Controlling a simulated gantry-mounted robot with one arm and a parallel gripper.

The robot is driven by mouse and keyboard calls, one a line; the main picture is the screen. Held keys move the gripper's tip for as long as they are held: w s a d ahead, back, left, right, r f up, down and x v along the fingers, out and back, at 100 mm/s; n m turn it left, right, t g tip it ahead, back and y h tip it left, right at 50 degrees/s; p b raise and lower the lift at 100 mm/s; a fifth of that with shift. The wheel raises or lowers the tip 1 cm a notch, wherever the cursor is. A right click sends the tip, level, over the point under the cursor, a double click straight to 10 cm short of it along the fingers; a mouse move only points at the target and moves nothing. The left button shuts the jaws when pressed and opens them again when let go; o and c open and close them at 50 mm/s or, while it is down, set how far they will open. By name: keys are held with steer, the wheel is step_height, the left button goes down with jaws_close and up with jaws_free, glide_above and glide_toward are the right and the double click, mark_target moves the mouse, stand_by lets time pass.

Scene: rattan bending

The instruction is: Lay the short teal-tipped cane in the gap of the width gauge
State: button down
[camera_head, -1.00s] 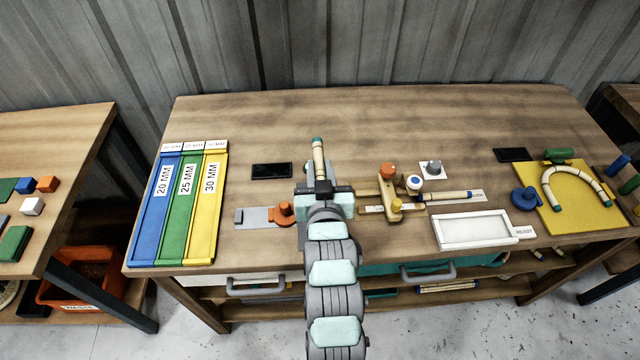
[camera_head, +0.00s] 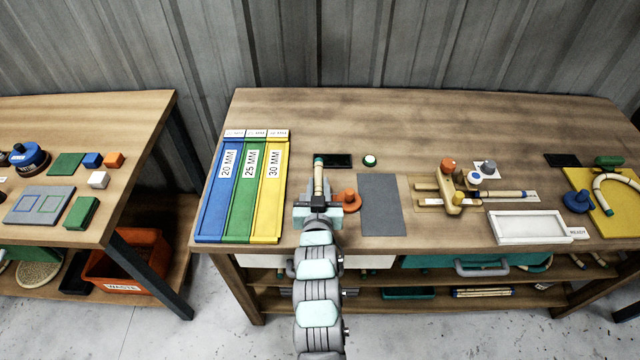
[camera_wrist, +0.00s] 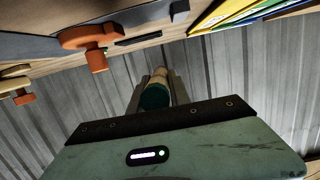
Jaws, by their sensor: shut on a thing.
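My gripper (camera_head: 318,204) is shut on a short pale cane (camera_head: 319,178), which points away toward the back of the bench. Its tip (camera_head: 319,159) is teal. In the wrist view the cane (camera_wrist: 160,77) sits between the fingers, with a dark teal end (camera_wrist: 154,97) near the palm. The cane appears raised above the bench.
Blue, green and yellow size troughs (camera_head: 240,190) lie to the left. A black panel (camera_head: 340,160) lies behind the gripper. A dark grey mat (camera_head: 381,204) lies to the right. Further right are a wooden jig (camera_head: 452,196) and a white tray (camera_head: 528,228).

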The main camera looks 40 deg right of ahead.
steer(key=shift+f+b, duration=1.15)
steer(key=shift+f, duration=2)
steer(key=c, duration=1.1)
jaws_free()
steer(key=p+v, duration=0.1)
steer(key=v, duration=1)
steer(key=shift+d, duration=0.1)
steer(key=shift+w, duration=0.1)
